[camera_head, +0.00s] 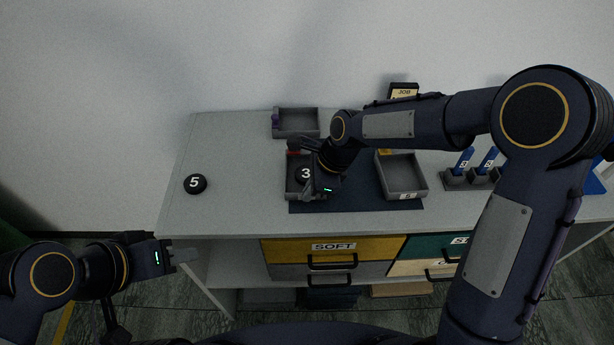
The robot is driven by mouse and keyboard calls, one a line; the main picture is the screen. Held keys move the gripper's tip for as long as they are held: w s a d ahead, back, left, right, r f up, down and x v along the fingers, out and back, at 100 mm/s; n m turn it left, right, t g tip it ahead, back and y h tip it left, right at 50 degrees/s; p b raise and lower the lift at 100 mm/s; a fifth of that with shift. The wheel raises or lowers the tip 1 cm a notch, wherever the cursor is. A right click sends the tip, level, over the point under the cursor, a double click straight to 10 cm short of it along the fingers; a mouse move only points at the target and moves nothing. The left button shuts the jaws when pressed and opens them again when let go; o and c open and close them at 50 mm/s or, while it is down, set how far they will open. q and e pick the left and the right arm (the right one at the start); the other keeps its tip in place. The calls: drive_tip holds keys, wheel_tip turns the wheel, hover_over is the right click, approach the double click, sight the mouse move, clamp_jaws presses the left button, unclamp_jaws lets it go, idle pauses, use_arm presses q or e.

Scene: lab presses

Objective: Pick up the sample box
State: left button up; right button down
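No box is labelled as the sample box. Three open grey boxes are on the bench: one at the back (298,134), one in the middle (292,189), and one to the right (421,185) with a small label on its front. My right gripper (309,188) reaches down over the middle box and hides part of it. A black round piece marked 3 (304,174) shows at its fingers; I cannot tell whether it is gripped. My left gripper (184,257) is off the bench's front left edge, away from the boxes, and its finger gap is unclear.
A black disc marked 5 (195,183) lies on the left of the grey bench (235,170). Blue-topped items stand in a holder (458,180) at right. A JOB sign (403,91) is behind. Drawers (333,247) are below.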

drive_tip(key=shift+r, duration=0.15)
drive_tip(key=shift+r, duration=0.6)
drive_tip(key=s+r+b, duration=0.1)
drive_tip(key=s+r, duration=1)
drive_tip(key=s, duration=0.3)
drive_tip(key=shift+a+r, duration=0.25)
drive_tip(key=shift+a, duration=0.05)
drive_tip(key=shift+w+d+f+b, duration=0.1)
drive_tip(key=shift+w+f+b, duration=0.55)
drive_tip(key=shift+w+f, duration=1.55)
drive_tip(key=shift+w+d+f+b, duration=0.1)
drive_tip(key=shift+w+f+b, duration=0.6)
drive_tip(key=shift+w+f, duration=1.55)
drive_tip(key=shift+w+d+f+b, duration=0.1)
drive_tip(key=shift+w+f+b, duration=0.55)
drive_tip(key=shift+w+f, duration=1.55)
drive_tip(key=shift+w+r, duration=0.4)
drive_tip(key=shift+r, duration=0.1)
